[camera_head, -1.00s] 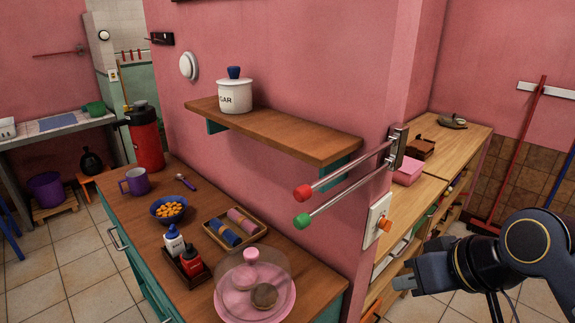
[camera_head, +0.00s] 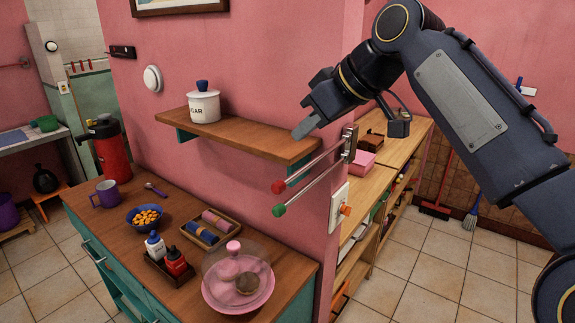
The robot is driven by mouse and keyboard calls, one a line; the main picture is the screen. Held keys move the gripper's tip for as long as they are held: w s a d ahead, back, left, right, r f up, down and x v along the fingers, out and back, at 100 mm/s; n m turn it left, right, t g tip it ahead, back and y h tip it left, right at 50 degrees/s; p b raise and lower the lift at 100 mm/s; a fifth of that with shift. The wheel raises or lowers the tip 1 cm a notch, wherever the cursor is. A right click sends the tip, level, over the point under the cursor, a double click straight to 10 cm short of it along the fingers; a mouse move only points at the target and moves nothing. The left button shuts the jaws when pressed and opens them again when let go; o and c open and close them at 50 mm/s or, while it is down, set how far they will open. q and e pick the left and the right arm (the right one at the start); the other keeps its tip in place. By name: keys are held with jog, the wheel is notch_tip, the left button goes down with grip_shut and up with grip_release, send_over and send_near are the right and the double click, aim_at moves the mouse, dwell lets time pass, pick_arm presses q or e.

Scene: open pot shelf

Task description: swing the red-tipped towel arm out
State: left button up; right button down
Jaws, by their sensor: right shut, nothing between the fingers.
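The red-tipped towel arm (camera_head: 304,171) is a thin metal rod with a red ball at its free end. It comes off a wall bracket (camera_head: 350,143) and points to the left and toward me. The green-tipped arm (camera_head: 308,188) lies just below it, nearly parallel. My right gripper (camera_head: 303,130) is shut and empty. In the picture its fingertips are above the red-tipped rod, over the right end of the shelf; I see no contact with the rod. My left gripper is not in view.
A wooden wall shelf (camera_head: 238,137) with a sugar pot (camera_head: 204,107) is left of the rods. An outlet with an orange knob (camera_head: 341,207) is below the bracket. A glass dome on a pink plate (camera_head: 238,303) and other items fill the counter (camera_head: 120,228) below.

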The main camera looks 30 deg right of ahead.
jog(key=x, duration=1)
jog(key=s, duration=0.1)
jog(key=s+d, duration=0.1)
jog(key=s, duration=0.1)
jog(key=shift+s+d+f+p, duration=0.3)
jog(key=shift+f, duration=0.1)
jog(key=shift+s, duration=0.1)
